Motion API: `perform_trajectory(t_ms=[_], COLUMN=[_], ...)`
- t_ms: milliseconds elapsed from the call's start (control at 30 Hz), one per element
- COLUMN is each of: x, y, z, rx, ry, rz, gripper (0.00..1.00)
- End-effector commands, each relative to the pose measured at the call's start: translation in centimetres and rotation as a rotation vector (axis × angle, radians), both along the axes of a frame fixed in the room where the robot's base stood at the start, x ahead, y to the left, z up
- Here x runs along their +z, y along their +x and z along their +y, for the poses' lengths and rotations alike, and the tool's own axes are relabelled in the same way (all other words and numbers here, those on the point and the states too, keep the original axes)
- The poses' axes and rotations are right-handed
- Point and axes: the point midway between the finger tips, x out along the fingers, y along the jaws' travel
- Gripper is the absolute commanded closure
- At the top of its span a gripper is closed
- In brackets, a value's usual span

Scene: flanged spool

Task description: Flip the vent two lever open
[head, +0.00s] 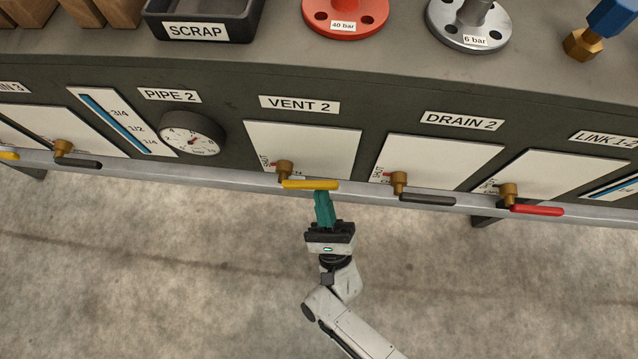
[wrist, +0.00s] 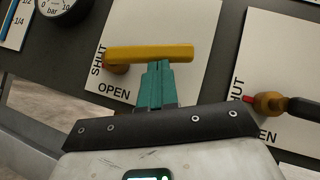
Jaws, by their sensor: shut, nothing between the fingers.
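The vent two lever (head: 312,185) is a yellow handle on a brass pivot (head: 284,168), below the VENT 2 label (head: 299,105). It points right, roughly horizontal. In the wrist view the yellow lever (wrist: 150,53) lies across a white plate marked SHUT at its left and OPEN below. My gripper (head: 322,194) has teal fingers, shut and empty. In the wrist view its fingertips (wrist: 157,65) are at the lower edge of the lever, near its middle. I cannot tell whether they touch it.
The dark DRAIN 2 lever (head: 428,198) is to the right, with the red LINK 1-2 lever (head: 537,210) beyond it. A grey rail (head: 230,178) runs along the panel's lower edge. A PIPE 2 gauge (head: 191,135) is at left. The floor in front is clear.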

Motion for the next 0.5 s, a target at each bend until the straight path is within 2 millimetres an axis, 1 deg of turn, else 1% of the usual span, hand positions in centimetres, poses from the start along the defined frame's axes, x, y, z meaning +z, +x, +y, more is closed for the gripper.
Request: perform_trajectory(t_ms=[33,100,267,500], x=[1.0,1.6,2.9,5.1], y=[-0.1,-0.2,-0.3,-0.3], z=[0.0,-0.1,-0.3,0.1], rx=[-0.002,-0.003,-0.005,-0.003], ry=[0.006,0.002,-0.16,-0.389], rz=[-0.001,-0.001,0.004,0.011], gripper=[1.0,1.0,1.0,1.0])
